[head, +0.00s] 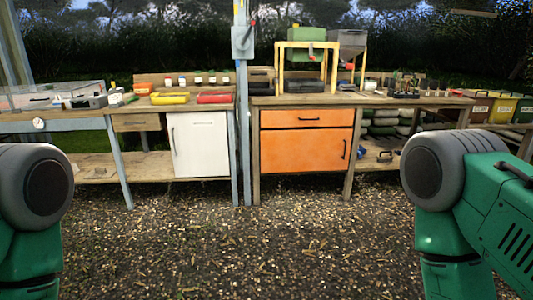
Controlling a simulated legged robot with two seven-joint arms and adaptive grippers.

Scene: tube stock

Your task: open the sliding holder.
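An orange drawer (278,120) with a dark horizontal handle (309,119) sits under the right workbench, and it looks shut. A wooden drawer front (136,122) under the left workbench also looks shut. I cannot tell for certain which one is the sliding holder. Both of my grippers are out of view. Only green and grey links of my arms show, at the lower left and lower right, well apart from the benches.
Below the orange drawer is a closed orange door (300,152). A white cabinet (200,148) stands under the left bench. A grey post (243,130) rises between the benches. Trays and tools crowd the bench tops. Open gravel (235,245) lies before me.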

